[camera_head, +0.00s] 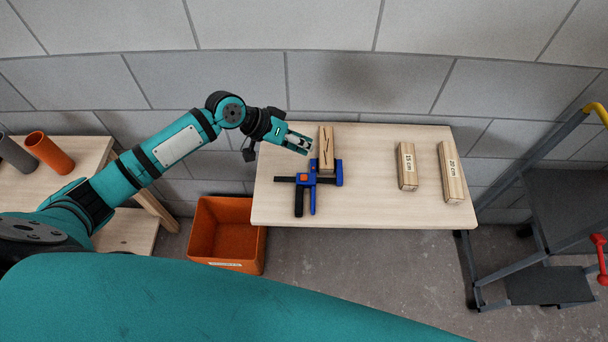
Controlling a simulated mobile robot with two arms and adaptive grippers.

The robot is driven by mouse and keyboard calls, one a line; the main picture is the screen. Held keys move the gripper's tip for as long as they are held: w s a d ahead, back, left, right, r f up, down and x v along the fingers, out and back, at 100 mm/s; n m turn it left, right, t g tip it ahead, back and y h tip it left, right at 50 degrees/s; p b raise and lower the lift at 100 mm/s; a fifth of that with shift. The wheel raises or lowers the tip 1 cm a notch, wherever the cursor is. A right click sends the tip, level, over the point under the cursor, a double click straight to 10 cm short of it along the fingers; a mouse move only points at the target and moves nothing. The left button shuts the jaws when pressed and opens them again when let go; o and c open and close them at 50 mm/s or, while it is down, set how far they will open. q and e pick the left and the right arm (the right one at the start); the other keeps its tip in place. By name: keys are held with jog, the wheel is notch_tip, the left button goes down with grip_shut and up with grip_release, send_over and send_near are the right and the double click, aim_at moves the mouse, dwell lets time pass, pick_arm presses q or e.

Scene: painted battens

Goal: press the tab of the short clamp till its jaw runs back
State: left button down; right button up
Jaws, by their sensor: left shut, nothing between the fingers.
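A blue and black clamp (311,195) lies on the wooden table (370,212), towards its left front. My left gripper (305,146) is shut and empty. It is over the table, behind the orange tab and to the left of the block, apart from the tab. My right gripper is not in view.
Two more wooden blocks, marked 15 cm (407,175) and 20 cm (453,185), lie on the right of the table. An orange crate (215,252) stands on the floor. A side table (85,158) holds tubes. A grey trolley (548,235) stands at right. The table's middle is clear.

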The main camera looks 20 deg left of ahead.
pick_arm(q)
jog(key=shift+f, duration=0.15)
jog(key=b, duration=0.7)
send_over(304, 174)
notch_tip(304, 174, down, 8)
jog(key=shift+r, duration=0.25)
jog(key=shift+f+b, duration=0.35)
jog(key=shift+f, duration=0.2)
jog(key=shift+f, duration=0.15)
dwell(0.4)
jog(key=shift+f, duration=0.3)
